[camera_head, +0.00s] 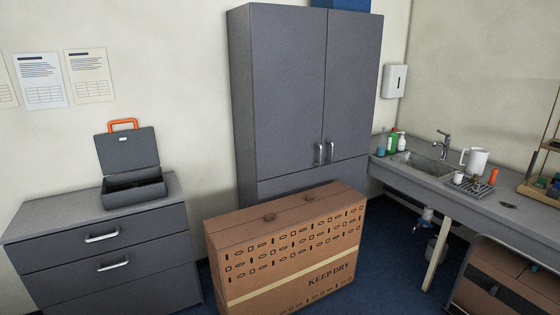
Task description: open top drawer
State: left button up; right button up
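A grey drawer unit (62,271) stands at the lower left against the wall. Its top drawer (150,228) has a silver bar handle (102,237) and looks closed, its front flush with the drawer below. The drawer below (150,257) has a similar silver handle (114,264) and also looks closed. The bottom of the unit is cut off by the frame. Neither of my grippers is in view.
An open grey case with an orange handle (130,172) sits on the drawer unit. A large cardboard box (290,250) stands right of the unit, before a tall grey cabinet (290,90). A sink counter (430,180) lines the right. Blue floor shows between unit and box.

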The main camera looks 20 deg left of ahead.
aim_at(37, 253)
jog(key=i+j+u, duration=0.15)
jog(key=i+u, duration=0.8)
jog(key=i+l+u, duration=0.1)
jog(key=i+u, duration=0.2)
jog(key=u, duration=0.2)
